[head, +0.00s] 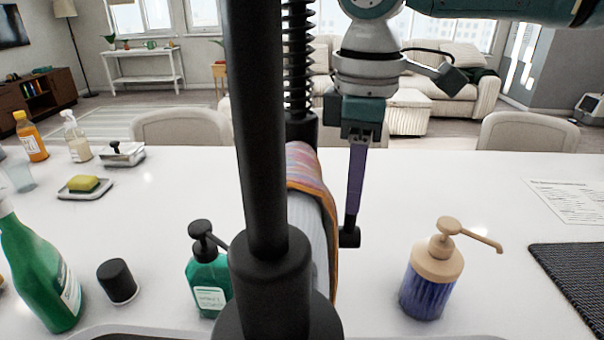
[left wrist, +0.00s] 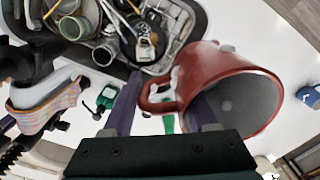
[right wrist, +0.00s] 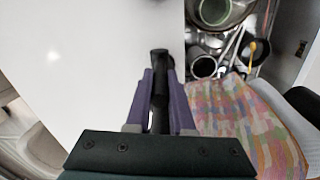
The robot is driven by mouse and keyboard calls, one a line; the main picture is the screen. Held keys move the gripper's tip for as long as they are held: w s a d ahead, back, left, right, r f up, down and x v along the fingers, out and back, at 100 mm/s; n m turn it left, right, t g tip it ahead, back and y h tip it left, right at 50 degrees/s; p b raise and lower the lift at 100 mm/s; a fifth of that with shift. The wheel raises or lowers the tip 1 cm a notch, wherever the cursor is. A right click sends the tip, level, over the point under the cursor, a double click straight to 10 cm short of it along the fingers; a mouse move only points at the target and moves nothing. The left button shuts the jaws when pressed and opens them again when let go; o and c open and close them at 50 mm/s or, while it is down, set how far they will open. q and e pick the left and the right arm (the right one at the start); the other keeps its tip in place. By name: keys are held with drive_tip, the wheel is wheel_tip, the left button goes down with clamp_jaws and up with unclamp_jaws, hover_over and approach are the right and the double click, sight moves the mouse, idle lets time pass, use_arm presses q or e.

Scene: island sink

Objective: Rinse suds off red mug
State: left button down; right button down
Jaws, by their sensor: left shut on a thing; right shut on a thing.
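The red mug (left wrist: 232,82) is in the left wrist view, tilted with its open mouth turned to the right. White suds cling to its rim and side. My left gripper (left wrist: 166,98) is shut on the mug's handle side, one finger showing inside the mouth. The mug and left gripper are out of the head view. The black faucet (head: 262,150) stands in front in the head view. My right gripper (head: 354,205) is shut on a black lever (head: 349,237) beside it, also seen in the right wrist view (right wrist: 160,62). No water stream shows.
The sink (left wrist: 190,62) holds several dishes and utensils. A patterned towel (head: 312,170) hangs behind the faucet. A green soap pump (head: 208,275), a blue-and-tan pump bottle (head: 432,280), a green spray bottle (head: 40,270) and a black-capped jar (head: 118,282) stand on the white counter (head: 390,195).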

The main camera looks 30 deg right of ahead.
use_arm(q)
wheel_tip(320, 180, up, 4)
drive_tip(key=p, duration=0.2)
drive_tip(key=shift+f+p, duration=0.1)
drive_tip(key=shift+p, duration=0.2)
use_arm(e)
drive_tip(key=shift+s+a+r+t, duration=0.2)
drive_tip(key=shift+s+r+t, duration=0.1)
drive_tip(key=shift+s+r, duration=0.1)
use_arm(q)
drive_tip(key=shift+r+p, duration=0.45)
drive_tip(key=shift+r, duration=0.05)
use_arm(e)
drive_tip(key=shift+s+a+f+t+h, duration=0.1)
drive_tip(key=shift+a+f+t+h, duration=0.05)
drive_tip(key=shift+f+t+h, duration=0.2)
use_arm(q)
drive_tip(key=shift+f, duration=0.1)
use_arm(e)
drive_tip(key=c, duration=0.8)
unclamp_jaws()
drive_tip(key=shift+f, duration=0.1)
